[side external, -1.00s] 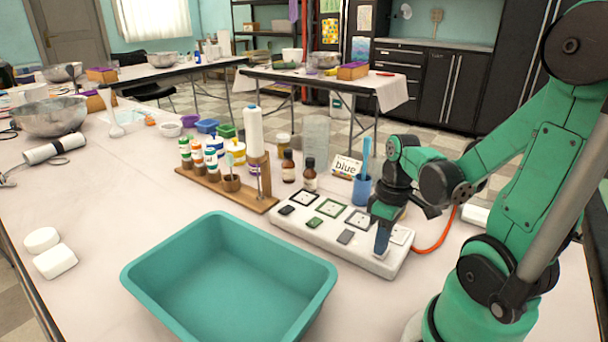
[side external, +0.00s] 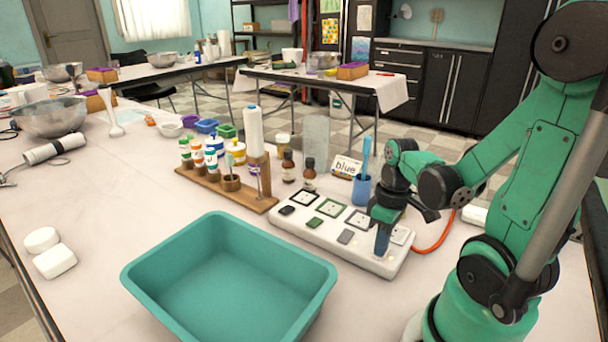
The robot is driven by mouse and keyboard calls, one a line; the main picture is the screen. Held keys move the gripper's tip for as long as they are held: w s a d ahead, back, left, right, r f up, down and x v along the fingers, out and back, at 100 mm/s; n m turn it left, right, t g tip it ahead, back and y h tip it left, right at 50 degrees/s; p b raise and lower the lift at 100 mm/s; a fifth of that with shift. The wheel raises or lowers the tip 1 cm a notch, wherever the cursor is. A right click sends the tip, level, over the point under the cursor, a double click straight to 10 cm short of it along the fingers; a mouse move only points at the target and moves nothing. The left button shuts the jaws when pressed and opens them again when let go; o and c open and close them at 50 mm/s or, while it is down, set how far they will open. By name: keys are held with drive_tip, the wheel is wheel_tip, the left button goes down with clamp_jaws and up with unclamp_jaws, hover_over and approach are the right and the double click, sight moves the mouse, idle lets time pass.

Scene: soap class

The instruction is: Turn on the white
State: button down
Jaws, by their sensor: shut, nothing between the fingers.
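A white power strip (side external: 288,226) lies on the table with a row of framed sockets and a row of switches. I see a black switch (side external: 287,211), a green switch (side external: 314,222) and a grey switch (side external: 346,237). A white socket (side external: 399,236) is at the right end. The switch in front of it is hidden behind my gripper (side external: 382,250). My gripper is shut, points down, and its tips are at the right end of the strip's front row. I cannot tell whether they touch it.
A teal tub (side external: 228,278) stands in front of the strip. A wooden rack (side external: 226,187) is to the left. An orange cord (side external: 436,238) leaves the strip's right end.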

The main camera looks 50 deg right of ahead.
drive_tip(key=shift+d+r, duration=0.2)
drive_tip(key=shift+d, duration=0.3)
wheel_tip(320, 180, up, 14)
drive_tip(key=a, duration=0.1)
drive_tip(key=shift+a, duration=0.35)
idle(0.4)
drive_tip(key=w+a+f+t, duration=0.2)
drive_tip(key=w+a+t, duration=0.1)
drive_tip(key=w+a, duration=0.2)
drive_tip(key=w+a+f+t+h, duration=0.1)
drive_tip(key=w+a+f+t, duration=0.1)
drive_tip(key=w+a+t, duration=0.2)
drive_tip(key=shift+w+a+f, duration=0.35)
drive_tip(key=shift+w+a, duration=0.1)
drive_tip(key=shift+a, duration=0.35)
idle(0.7)
